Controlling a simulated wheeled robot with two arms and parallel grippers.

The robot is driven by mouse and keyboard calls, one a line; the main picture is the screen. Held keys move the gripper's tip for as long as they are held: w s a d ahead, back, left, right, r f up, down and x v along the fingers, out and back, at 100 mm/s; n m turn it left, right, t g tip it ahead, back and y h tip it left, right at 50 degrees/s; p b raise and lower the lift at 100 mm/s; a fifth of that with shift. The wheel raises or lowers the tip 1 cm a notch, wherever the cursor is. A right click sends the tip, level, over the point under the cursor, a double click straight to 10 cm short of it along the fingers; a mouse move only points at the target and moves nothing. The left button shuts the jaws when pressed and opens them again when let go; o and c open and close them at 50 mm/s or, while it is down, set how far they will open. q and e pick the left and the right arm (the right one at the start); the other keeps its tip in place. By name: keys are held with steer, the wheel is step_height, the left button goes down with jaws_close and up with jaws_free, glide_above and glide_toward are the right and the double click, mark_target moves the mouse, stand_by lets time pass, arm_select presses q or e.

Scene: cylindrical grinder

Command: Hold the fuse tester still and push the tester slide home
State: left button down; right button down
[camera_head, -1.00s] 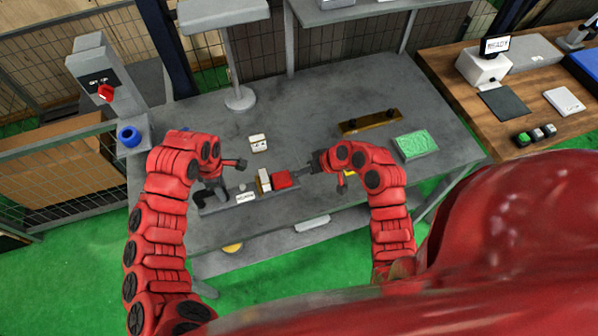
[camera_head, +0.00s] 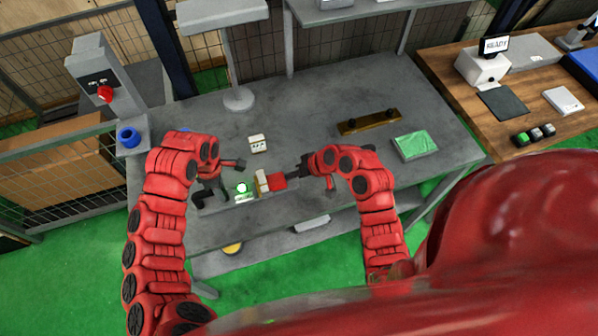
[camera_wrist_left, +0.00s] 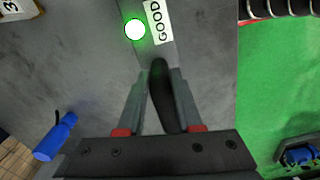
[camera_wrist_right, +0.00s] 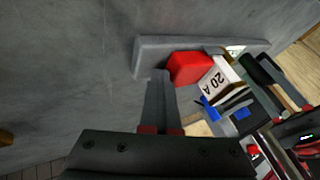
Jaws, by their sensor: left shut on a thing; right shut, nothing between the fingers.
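The grey fuse tester (camera_head: 213,208) lies along the front left of the grey bench. Its round lamp glows green (camera_head: 241,188); the left wrist view shows the lamp (camera_wrist_left: 134,29) beside a GOOD label (camera_wrist_left: 158,20). My left gripper (camera_wrist_left: 163,85) is shut on the tester's dark handle (camera_wrist_left: 166,105). A white fuse (camera_wrist_right: 216,82) marked 20 A stands in the tester, with the red slide block (camera_wrist_right: 190,68) right against or very near it. My right gripper (camera_wrist_right: 159,78) is shut and empty, its tips at the red slide's outer side; contact is hard to tell.
A small white block (camera_head: 257,143) sits behind the tester. A brown bar with dark knobs (camera_head: 370,122) and a green pad (camera_head: 414,146) lie to the right. A lamp-like stand (camera_head: 239,98) is at the back.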

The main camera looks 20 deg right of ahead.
arm_select(q)
steer(key=shift+d, duration=0.15)
arm_select(e)
steer(key=shift+d, duration=0.35)
steer(key=d, duration=0.3)
steer(key=shift+d, duration=0.15)
steer(key=v, duration=1)
arm_select(q)
steer(key=c, duration=0.5)
jaws_free()
step_height(320, 180, up, 8)
steer(key=shift+f, duration=0.25)
